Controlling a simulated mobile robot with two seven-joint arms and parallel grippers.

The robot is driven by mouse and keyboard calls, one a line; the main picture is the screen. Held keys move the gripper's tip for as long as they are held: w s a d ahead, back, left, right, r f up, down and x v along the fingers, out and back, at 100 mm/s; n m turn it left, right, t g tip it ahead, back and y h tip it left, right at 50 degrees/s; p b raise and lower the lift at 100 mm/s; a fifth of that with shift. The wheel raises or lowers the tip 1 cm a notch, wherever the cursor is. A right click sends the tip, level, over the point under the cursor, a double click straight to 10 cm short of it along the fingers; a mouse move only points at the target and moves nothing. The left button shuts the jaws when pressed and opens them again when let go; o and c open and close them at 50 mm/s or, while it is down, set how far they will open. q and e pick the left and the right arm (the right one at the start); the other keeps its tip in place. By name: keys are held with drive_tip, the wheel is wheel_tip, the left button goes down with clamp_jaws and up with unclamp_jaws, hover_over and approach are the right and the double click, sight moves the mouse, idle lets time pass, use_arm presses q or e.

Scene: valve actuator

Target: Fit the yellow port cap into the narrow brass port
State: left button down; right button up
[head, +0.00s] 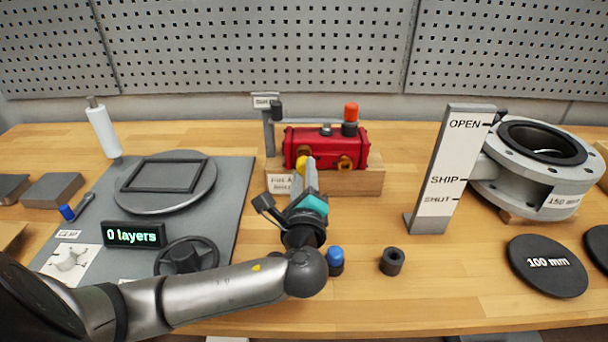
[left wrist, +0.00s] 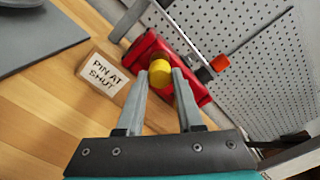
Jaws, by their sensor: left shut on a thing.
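The yellow port cap (head: 302,163) is at the front face of the red valve actuator (head: 328,142), on its left part. In the left wrist view the cap (left wrist: 160,74) sits between the fingertips of my left gripper (left wrist: 162,78), which is shut on it. In the head view my left gripper (head: 308,172) reaches forward to the actuator. A brass port (head: 345,163) shows uncovered to the right of the cap. Whatever lies behind the cap is hidden, and I cannot tell whether the cap touches or enters a port. My right gripper is not in view.
The actuator rests on a wooden block (head: 360,182) with a "PIN AT SHUT" label (left wrist: 103,86). A blue-topped plug (head: 335,258) and a black ring (head: 392,262) stand in front. An upright scale plate (head: 450,170) and flanged valve (head: 535,165) stand right.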

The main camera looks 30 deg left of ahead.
use_arm(q)
drive_tip(key=shift+x, duration=1)
drive_tip(key=shift+c, duration=2.3)
unclamp_jaws()
drive_tip(key=p+v, duration=0.1)
drive_tip(key=v, duration=1.4)
drive_tip(key=shift+s, duration=0.2)
